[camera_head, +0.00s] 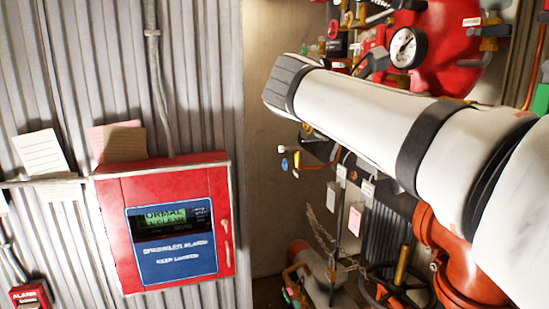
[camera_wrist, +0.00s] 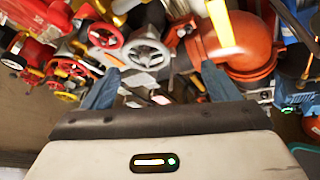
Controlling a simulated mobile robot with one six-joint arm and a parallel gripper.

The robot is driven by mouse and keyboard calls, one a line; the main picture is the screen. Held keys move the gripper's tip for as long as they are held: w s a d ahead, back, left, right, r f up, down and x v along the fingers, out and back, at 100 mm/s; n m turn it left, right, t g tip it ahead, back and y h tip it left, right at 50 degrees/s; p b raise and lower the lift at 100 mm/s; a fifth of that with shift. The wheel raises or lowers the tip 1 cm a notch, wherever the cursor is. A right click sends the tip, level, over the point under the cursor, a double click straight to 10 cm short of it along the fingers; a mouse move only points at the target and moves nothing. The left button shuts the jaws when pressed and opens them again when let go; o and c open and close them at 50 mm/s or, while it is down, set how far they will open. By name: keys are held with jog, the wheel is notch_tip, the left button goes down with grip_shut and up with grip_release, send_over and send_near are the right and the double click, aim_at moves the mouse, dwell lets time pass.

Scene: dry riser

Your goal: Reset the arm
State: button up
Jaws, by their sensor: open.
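My gripper (camera_wrist: 157,92) shows in the wrist view with its two blue-grey fingers spread apart and nothing between them. Beyond the fingers are a grey handwheel (camera_wrist: 146,54) and an orange-red pipe (camera_wrist: 240,45); I cannot tell how far they are from the fingertips. In the head view, my white arm reaches from the right edge toward the upper middle, in front of the riser pipework. My gripper cannot be made out in the head view.
A red sprinkler alarm box (camera_head: 165,222) with a blue panel hangs on the corrugated wall at left. A pressure gauge (camera_head: 407,48) sits on a red valve body (camera_head: 455,50). A dark handwheel (camera_head: 397,288), chain and hanging tags crowd the space below my arm.

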jog(key=s+a+f+m+g+y+b, duration=0.1)
jog(key=s+f+m+y, duration=0.2)
jog(key=f, duration=1)
jog(key=s+a+f+m+g+y+b, duration=0.1)
jog(key=s+f+m+y, duration=0.3)
jog(key=s+f+m, duration=0.5)
jog(key=s+a+f+m+g+y+b, duration=0.1)
jog(key=s+f+m, duration=0.5)
jog(key=f, duration=1.1)
jog(key=m+g+y+b, duration=0.1)
jog(key=g+y, duration=0.1)
jog(key=y, duration=0.1)
jog(key=shift+f, duration=0.1)
